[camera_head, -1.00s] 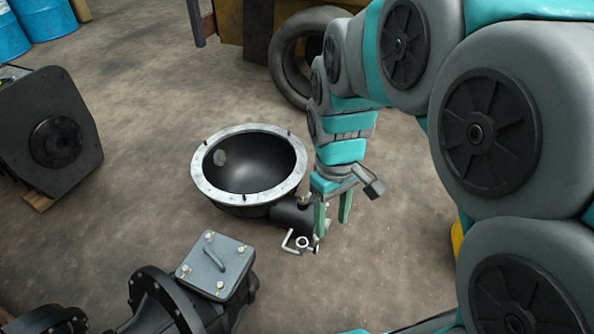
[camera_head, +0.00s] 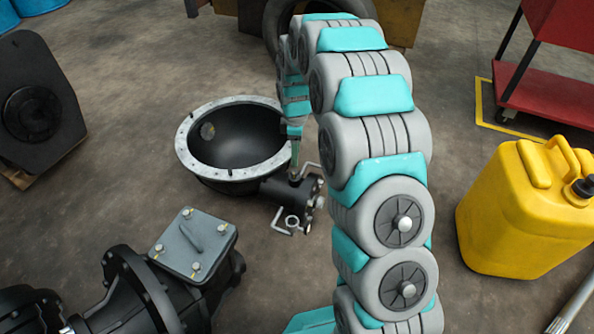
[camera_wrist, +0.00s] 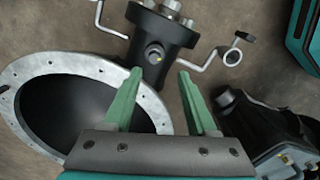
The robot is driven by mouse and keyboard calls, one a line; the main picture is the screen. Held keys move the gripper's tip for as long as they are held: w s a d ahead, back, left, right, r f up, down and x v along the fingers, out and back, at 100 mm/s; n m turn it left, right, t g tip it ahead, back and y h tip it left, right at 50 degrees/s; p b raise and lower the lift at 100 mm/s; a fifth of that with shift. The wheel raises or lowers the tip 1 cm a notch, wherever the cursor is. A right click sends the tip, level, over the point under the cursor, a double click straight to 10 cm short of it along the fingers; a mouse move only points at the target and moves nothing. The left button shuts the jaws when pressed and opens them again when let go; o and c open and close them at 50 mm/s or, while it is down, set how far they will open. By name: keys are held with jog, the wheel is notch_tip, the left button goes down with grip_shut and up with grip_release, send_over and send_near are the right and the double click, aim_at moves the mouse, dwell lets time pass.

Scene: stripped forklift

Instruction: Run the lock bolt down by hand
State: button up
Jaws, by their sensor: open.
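A dark bowl-shaped housing with a pale bolted rim (camera_head: 186,150) lies on the floor; its rim (camera_wrist: 45,68) is also at the left of the wrist view. A short black cylinder (camera_head: 284,192) juts from its side, with bent pale rods and a ring by its end. In the wrist view the black body (camera_wrist: 170,32) has a round socket in its side with a small yellowish bolt end (camera_wrist: 155,55) inside, possibly the lock bolt. My gripper (camera_wrist: 160,76) is open and empty, its fingertips on either side below that socket. In the head view my gripper (camera_head: 295,165) is partly hidden by my arm.
A dark casting with a grey handled cover plate (camera_head: 193,243) lies at front left. A yellow jerrycan (camera_head: 510,220) and a red cart (camera_head: 555,95) stand right. A tyre (camera_head: 272,25) is behind. Floor between is partly clear.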

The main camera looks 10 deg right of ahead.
aim_at(296, 172)
jog(key=shift+w+f, duration=0.5)
jog(key=shift+f, duration=0.15)
notch_tip(296, 172, down, 8)
jog(key=shift+r+b, duration=0.25)
jog(key=shift+b, duration=0.3)
grip_shut()
